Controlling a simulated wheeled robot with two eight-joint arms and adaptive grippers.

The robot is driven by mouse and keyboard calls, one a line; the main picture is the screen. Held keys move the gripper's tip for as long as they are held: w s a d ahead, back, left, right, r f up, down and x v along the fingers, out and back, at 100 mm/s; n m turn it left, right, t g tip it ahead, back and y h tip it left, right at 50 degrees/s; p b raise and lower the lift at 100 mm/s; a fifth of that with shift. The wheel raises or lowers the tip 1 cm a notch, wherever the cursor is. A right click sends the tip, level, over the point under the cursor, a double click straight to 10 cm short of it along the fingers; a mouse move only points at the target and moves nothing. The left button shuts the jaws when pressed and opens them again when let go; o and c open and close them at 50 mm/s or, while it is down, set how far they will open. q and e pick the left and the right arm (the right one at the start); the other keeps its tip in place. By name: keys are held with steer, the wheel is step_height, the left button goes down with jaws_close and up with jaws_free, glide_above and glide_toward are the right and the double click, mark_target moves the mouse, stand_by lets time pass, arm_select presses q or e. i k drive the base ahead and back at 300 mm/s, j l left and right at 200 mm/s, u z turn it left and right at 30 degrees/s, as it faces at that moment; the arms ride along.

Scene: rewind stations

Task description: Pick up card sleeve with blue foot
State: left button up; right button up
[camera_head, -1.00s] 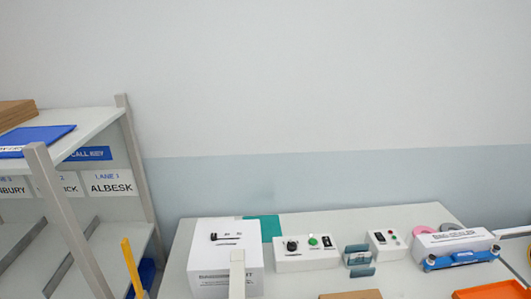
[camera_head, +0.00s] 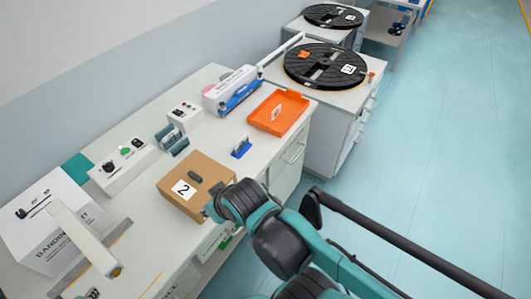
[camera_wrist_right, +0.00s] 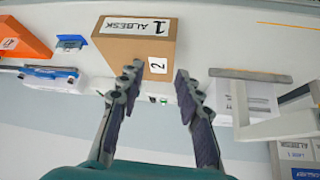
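A small card sleeve with a blue foot (camera_head: 241,149) stands on the white bench, between the cardboard box and the orange tray. It also shows in the right wrist view (camera_wrist_right: 72,42), left of the box. My right gripper (camera_wrist_right: 156,80) is open and empty, its fingers apart in front of the box's face; the sleeve is off to its left there. In the head view the right gripper (camera_head: 212,208) is partly hidden by its own arm, at the box's near corner. My left gripper is not in view.
The cardboard box (camera_head: 212,170), labelled 2, stands beside the sleeve. Behind it are a teal holder (camera_head: 171,140) and control boxes (camera_head: 124,163). An orange tray (camera_head: 294,102) lies beyond the sleeve. A white banding machine (camera_head: 45,245) stands at left. Black reels (camera_head: 325,62) lie farther back.

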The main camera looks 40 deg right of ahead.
mark_target(243, 148)
steer(key=k+z, duration=0.2)
steer(key=z, duration=0.55)
steer(key=i+j+z, duration=0.1)
steer(key=z, duration=0.2)
steer(key=i+j+z, duration=0.25)
steer(key=i+l+u, duration=0.25)
steer(key=i+l, duration=0.15)
steer(key=l, duration=0.25)
steer(key=i+l+u, duration=0.1)
steer(key=l, duration=0.25)
steer(key=i+l+u, duration=0.25)
steer(key=i+l, duration=0.15)
steer(key=l, duration=0.3)
